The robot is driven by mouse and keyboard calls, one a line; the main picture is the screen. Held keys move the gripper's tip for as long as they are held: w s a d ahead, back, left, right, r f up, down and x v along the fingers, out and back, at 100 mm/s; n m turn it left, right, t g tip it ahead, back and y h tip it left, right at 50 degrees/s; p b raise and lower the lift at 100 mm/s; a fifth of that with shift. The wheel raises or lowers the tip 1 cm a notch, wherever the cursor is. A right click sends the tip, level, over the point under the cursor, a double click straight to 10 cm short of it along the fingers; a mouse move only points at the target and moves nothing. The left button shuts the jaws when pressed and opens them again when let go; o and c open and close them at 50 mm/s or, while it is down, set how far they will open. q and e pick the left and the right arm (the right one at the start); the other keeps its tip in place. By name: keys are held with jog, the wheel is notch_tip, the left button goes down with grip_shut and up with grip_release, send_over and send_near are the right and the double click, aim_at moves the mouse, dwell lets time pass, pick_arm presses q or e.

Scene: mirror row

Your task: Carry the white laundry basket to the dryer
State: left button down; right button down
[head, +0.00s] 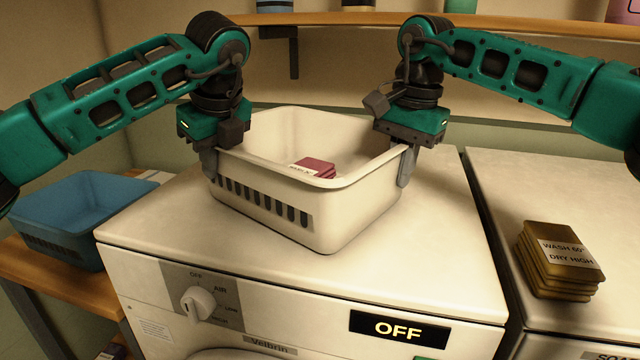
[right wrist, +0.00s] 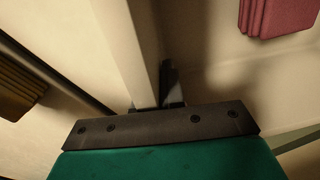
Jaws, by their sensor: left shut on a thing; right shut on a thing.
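The white laundry basket (head: 345,213) is upright on top of a white machine (head: 455,262), with a dark red folded stack (head: 313,167) inside. The machine has a knob with an AIR mark and a display reading OFF. I cannot tell whether the basket's base touches the top. My left gripper (head: 210,160) is shut on the basket's left rim. My right gripper (head: 408,165) is shut on its right rim. In the right wrist view, the basket wall (right wrist: 132,50) runs into the jaws, and the red stack (right wrist: 275,15) shows at the upper right.
A blue basket (head: 75,215) stands on a wooden bench at the left. An olive folded stack (head: 558,262), labelled WASH 60 DRY HIGH, sits on the neighbouring machine (head: 545,185) at the right. A wooden shelf (head: 345,18) spans the wall behind. The machine top's front right is clear.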

pick_arm(q)
jog(key=shift+a+f, duration=0.3)
jog(key=shift+f, duration=0.1)
pick_arm(e)
jog(key=shift+d+f, duration=0.3)
jog(key=shift+f, duration=0.1)
pick_arm(q)
jog(key=c, duration=1.6)
grip_release()
jog(key=shift+r, duration=0.2)
pick_arm(e)
jog(key=c, duration=1.6)
grip_release()
jog(key=shift+r, duration=0.2)
pick_arm(q)
jog(key=o, duration=0.4)
jog(key=shift+d, duration=0.2)
jog(key=shift+c, duration=0.2)
pick_arm(e)
jog(key=o, duration=0.4)
jog(key=shift+a, duration=0.2)
jog(key=shift+c, duration=0.2)
jog(key=shift+r, duration=0.1)
pick_arm(q)
jog(key=v, duration=1.2)
pick_arm(e)
notch_tip(320, 180, up, 12)
jog(key=shift+s+d, duration=0.4)
jog(key=shift+s, duration=0.05)
